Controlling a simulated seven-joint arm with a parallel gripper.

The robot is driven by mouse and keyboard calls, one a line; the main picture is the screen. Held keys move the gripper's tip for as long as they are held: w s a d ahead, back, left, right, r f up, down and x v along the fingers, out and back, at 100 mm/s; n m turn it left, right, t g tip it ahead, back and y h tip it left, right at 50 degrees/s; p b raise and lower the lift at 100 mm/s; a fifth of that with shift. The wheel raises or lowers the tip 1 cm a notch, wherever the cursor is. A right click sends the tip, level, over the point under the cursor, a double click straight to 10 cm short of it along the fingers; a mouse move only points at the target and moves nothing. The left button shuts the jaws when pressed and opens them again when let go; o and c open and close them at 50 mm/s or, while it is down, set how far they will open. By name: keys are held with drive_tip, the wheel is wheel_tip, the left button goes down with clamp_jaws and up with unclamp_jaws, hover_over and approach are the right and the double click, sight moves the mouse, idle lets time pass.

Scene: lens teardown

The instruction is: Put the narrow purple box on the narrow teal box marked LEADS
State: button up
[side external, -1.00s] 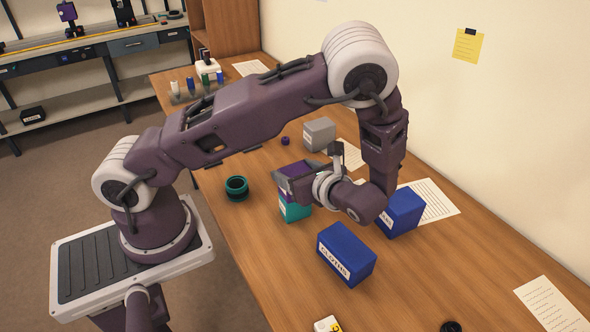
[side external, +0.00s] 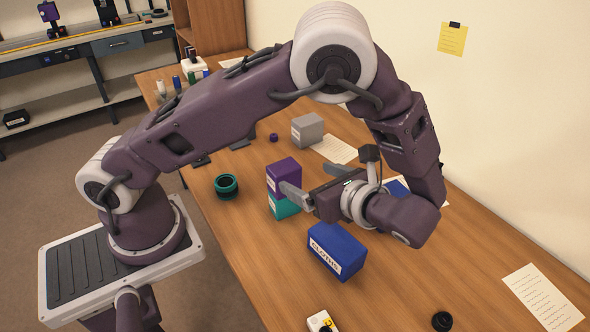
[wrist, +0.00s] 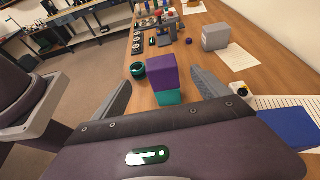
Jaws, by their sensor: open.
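The narrow purple box (side external: 284,176) sits upright on top of the narrow teal box (side external: 285,206) on the wooden table. In the wrist view the purple box (wrist: 163,73) stands over the teal box (wrist: 169,97), roughly lined up with it. My gripper (side external: 316,180) is open and empty, to the right of the purple box in the side view. In the wrist view its two fingers (wrist: 162,92) are spread wide, with the stack beyond and between them. The teal box's LEADS marking is not readable here.
A blue box marked CLOTHS (side external: 337,250) stands in front of my gripper, and another blue box (side external: 398,188) is partly hidden behind my wrist. A teal-and-black ring (side external: 226,186) is left of the stack. A grey box (side external: 307,130) stands behind it.

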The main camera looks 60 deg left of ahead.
drive_tip(key=s+r+n+t+h, duration=0.5)
drive_tip(key=s+r+n+h, duration=0.8)
drive_tip(key=n, duration=0.5)
wheel_tip(320, 180, up, 3)
drive_tip(key=s, duration=0.2)
drive_tip(key=shift+s+r+t, duration=0.2)
drive_tip(key=shift+s+t, duration=0.1)
drive_tip(key=shift+s, duration=0.1)
